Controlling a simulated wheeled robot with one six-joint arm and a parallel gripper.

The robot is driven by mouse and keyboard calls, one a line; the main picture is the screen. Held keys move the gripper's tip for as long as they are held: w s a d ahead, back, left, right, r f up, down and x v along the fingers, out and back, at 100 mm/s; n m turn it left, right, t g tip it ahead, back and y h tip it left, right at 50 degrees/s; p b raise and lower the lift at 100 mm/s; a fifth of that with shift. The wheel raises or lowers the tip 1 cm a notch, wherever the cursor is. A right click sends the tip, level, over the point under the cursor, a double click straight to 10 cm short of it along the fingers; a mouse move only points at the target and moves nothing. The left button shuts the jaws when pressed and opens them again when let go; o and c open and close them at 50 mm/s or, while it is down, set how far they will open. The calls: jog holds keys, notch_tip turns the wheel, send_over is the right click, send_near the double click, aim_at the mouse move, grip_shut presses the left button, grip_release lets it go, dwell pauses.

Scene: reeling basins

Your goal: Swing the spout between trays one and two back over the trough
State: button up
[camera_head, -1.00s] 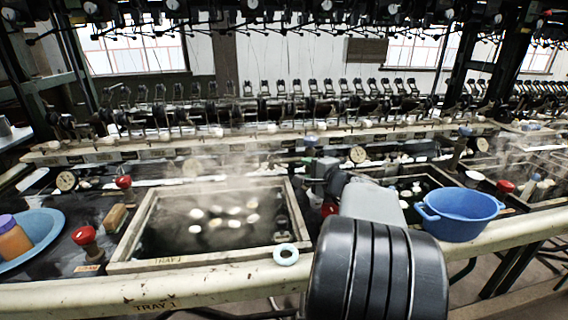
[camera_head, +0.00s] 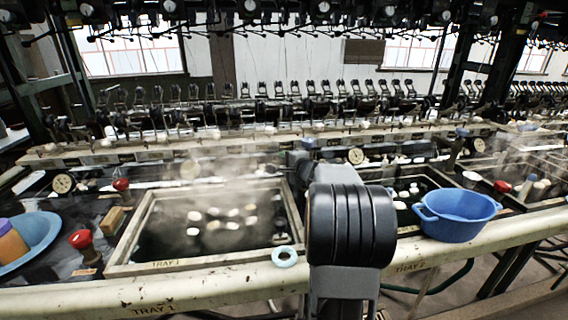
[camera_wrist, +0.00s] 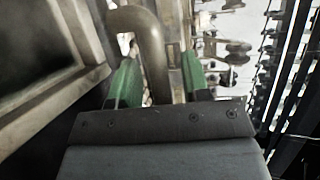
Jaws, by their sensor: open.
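In the wrist view, a bent grey-brown pipe, the spout (camera_wrist: 151,45), stands between the green fingers of my gripper (camera_wrist: 158,62). The fingers are apart, one on each side of the pipe; I cannot tell whether either touches it. The spout's curved end points left, toward a tray's frame (camera_wrist: 62,112). In the head view, my arm hides the spout and the gripper. Tray one (camera_head: 150,267) is left of my arm, with white cocoons in dark, steaming water. Tray two (camera_head: 437,176) is to the right, partly hidden. I cannot make out the trough clearly.
A blue basin (camera_head: 458,215) sits right of my arm on the front ledge. A pale blue ring (camera_head: 285,256) lies by tray one's corner. Red-knobbed valves (camera_head: 80,240) and a blue dish (camera_head: 38,238) are at left. Reeling machinery (camera_head: 270,105) runs along the back.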

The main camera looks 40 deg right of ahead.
grip_shut()
dwell(0.3)
jog(key=shift+f+b, duration=0.15)
jog(key=shift+b, duration=0.45)
